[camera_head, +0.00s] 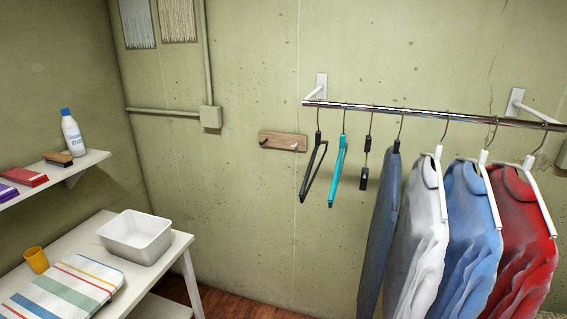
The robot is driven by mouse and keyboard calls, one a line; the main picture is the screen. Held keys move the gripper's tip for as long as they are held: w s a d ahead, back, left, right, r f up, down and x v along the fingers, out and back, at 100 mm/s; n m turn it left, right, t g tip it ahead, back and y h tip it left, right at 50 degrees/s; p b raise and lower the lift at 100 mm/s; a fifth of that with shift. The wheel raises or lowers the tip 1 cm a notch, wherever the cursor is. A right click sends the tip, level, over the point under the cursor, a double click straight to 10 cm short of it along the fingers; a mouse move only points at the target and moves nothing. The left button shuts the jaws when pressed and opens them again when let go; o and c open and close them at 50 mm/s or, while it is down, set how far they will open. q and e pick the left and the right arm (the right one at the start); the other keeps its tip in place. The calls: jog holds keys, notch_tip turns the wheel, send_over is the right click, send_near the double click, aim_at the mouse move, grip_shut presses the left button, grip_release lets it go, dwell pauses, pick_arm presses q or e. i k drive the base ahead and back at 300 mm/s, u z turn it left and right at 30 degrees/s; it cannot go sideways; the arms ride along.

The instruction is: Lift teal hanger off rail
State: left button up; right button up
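The teal hanger (338,168) hangs bare from the metal rail (420,113), near the rail's left end. Its hook goes up over the rail. A black hanger (313,172) hangs just to its left, and a dark hanger with clips (365,172) hangs just to its right. All three are seen nearly edge-on, with narrow gaps between them. Neither of my grippers shows in the head view.
Dark blue, white (418,235), blue (470,230) and red (522,240) garments hang further right. A wooden peg board (283,141) is on the wall. At left, a table (178,250) holds a white basin (136,240); a shelf (85,166) holds a bottle (72,135).

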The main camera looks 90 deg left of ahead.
aim_at(338, 169)
jog(key=u, duration=5.05)
jog(key=i, duration=1.25)
jog(key=z, duration=3.05)
